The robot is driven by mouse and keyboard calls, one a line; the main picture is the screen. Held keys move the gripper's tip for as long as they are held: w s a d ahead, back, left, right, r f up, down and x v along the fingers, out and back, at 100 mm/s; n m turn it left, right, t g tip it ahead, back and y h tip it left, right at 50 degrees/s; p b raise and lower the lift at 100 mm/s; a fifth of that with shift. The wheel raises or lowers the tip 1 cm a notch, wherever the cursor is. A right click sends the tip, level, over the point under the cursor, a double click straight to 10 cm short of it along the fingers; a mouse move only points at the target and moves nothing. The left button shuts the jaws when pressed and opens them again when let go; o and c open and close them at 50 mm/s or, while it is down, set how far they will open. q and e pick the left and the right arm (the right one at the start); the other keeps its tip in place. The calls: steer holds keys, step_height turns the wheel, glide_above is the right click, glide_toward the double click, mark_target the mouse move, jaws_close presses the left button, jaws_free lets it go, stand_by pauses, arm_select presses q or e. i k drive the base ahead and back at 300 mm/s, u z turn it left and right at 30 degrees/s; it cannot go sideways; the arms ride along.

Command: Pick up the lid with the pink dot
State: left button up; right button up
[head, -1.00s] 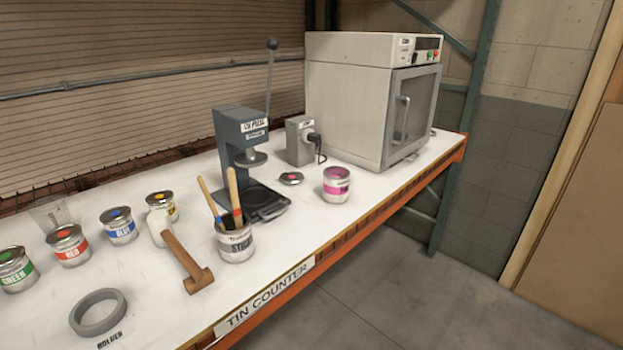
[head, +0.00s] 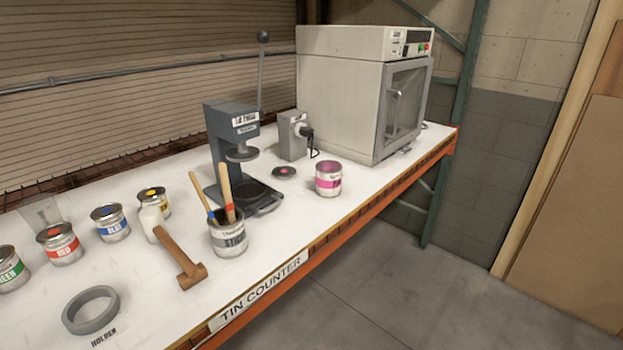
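A small dark round lid (head: 284,172) with a pinkish-red dot lies flat on the white counter, between the lid press and the open tin with a pink band. The open tin (head: 328,180) stands upright just right of the lid and shows pink inside. The lid press (head: 232,150) is a dark grey stand with a tall lever, left of the lid. Nothing touches or covers the lid. Neither of my grippers is in the head view.
A large grey oven-like machine (head: 345,95) stands behind. A stirrer pot (head: 228,238), a wooden mallet (head: 180,258), a grey ring holder (head: 91,310) and several colour tins, including a blue one (head: 112,228), occupy the left. The counter's front edge (head: 330,238) is clear near the pink tin.

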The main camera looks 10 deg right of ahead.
mark_target(280, 173)
steer(key=z, duration=0.55)
steer(key=k, duration=1.35)
steer(key=z, duration=0.8)
steer(key=i, duration=1.05)
steer(key=z, duration=0.35)
steer(key=i, duration=2.25)
steer(key=u, duration=0.55)
steer(key=i, duration=1.3)
steer(key=u, duration=1.8)
steer(key=i, duration=1)
steer(key=u, duration=0.7)
